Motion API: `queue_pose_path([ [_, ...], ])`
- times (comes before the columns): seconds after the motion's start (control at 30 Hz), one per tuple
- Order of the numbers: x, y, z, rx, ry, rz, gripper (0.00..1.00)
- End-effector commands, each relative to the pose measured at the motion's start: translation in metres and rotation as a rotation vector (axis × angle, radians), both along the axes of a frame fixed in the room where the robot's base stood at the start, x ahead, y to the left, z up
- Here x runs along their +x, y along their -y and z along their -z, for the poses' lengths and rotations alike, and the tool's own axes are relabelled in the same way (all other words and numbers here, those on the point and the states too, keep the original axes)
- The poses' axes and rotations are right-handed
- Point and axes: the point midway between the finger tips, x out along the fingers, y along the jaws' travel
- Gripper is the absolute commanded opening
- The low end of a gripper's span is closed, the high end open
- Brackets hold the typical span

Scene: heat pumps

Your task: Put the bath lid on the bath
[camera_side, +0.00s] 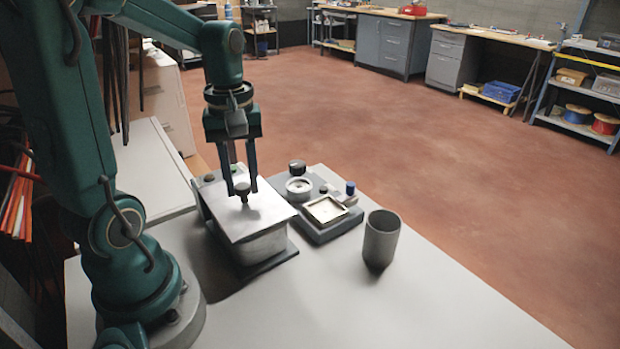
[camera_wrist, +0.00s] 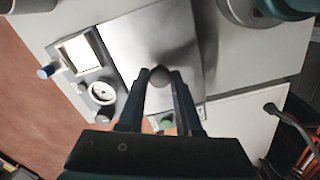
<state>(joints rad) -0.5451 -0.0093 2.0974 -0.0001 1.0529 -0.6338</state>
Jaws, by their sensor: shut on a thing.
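The bath lid (camera_side: 247,219) is a flat metal plate with a small dark knob, in the middle of the side view. It lies over the top of the bath (camera_side: 262,246), a grey box on a dark base. I cannot tell whether it is fully seated. My gripper (camera_side: 242,192) points down and is shut on the lid's knob. In the wrist view the knob (camera_wrist: 159,76) sits between the fingertips, and the lid (camera_wrist: 150,40) spreads below it. The lid hides the inside of the bath.
A dark unit with a round dial and a square recess (camera_side: 325,209) stands right of the bath. A grey cup (camera_side: 381,240) stands further right, near the table edge. The table (camera_side: 400,310) is clear in front. A green knob (camera_wrist: 166,123) shows below the lid in the wrist view.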

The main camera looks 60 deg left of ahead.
Motion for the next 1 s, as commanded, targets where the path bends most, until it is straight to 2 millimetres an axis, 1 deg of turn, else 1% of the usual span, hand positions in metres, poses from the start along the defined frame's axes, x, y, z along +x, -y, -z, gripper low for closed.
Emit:
queue_pose_path([
  [0.97, 0.000, 0.000, 0.014, 0.000, 0.000, 0.000, 0.00],
  [1.0, 0.000, 0.000, 0.014, 0.000, 0.000, 0.000, 0.41],
])
